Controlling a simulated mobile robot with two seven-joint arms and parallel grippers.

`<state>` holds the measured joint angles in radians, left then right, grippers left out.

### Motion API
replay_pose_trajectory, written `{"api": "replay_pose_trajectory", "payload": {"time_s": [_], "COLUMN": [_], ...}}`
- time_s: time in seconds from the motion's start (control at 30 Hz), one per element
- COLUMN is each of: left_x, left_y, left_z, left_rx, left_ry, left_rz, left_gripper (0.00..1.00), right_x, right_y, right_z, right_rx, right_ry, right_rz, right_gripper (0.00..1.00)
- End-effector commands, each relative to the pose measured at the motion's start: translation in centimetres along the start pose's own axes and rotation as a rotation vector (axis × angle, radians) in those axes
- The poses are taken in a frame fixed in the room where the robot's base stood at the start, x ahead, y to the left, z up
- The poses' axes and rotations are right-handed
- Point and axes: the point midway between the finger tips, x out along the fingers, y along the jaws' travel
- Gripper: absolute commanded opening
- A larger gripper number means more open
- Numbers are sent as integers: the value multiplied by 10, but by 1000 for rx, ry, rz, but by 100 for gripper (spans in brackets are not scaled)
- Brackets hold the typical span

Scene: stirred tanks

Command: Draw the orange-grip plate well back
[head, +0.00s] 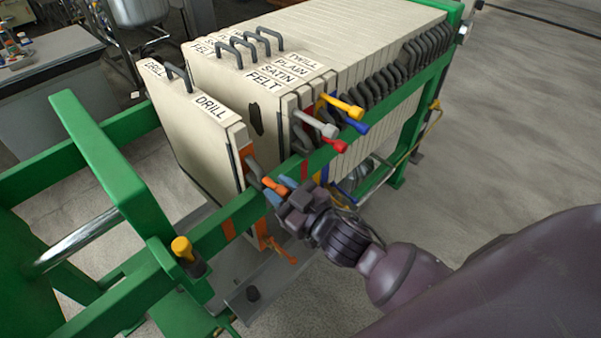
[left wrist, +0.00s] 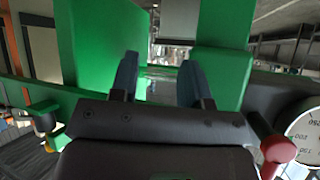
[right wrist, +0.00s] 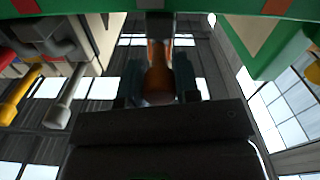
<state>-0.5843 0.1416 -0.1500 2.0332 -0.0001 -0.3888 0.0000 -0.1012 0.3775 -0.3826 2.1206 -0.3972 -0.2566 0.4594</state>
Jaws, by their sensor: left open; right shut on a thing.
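The orange-grip plate (head: 195,135) is a cream filter plate labelled DRILL. It stands upright on the green frame, apart from the pack of other plates, with a gap between them. Its orange grip (head: 274,186) sticks out over the near rail. My right gripper (head: 285,192) is shut on this grip. In the right wrist view the orange grip (right wrist: 159,78) lies between the two fingers. My left gripper (left wrist: 154,85) is open and empty in the left wrist view, in front of green frame parts; it does not show in the head view.
The plate pack (head: 320,50) stands to the right, with grey, red, blue and yellow grips (head: 340,108) along the near rail (head: 350,120). A green crosshead (head: 100,160) with a steel rod is at left. A yellow-capped knob (head: 183,248) stands on the rail. The floor at right is clear.

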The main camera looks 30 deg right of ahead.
Motion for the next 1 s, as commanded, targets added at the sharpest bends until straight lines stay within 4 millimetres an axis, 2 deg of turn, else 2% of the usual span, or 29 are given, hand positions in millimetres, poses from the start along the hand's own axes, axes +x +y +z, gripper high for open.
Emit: {"api": "replay_pose_trajectory", "payload": {"time_s": [0.03, 0.2, 0.5, 0.73, 1.0], "left_x": [-2, -4, -7, -9, -11], "left_y": [-1, -2, -3, -4, -4], "left_z": [-5, -8, -10, -10, -6], "left_rx": [0, 0, 1, 1, 0], "left_ry": [5, 8, 9, 7, 1], "left_rz": [-1, -2, -3, -5, -6], "left_gripper": [43, 43, 43, 43, 43], "right_x": [0, 0, 0, 0, 0], "right_y": [-11, -43, -88, -107, -114], "right_z": [-6, -11, -19, -22, -23], "right_rx": [8, 7, 4, 2, -1], "right_ry": [4, 3, 3, 2, 2], "right_rz": [-1, -2, -1, -2, -2], "right_gripper": [0, 0, 0, 0, 0]}}
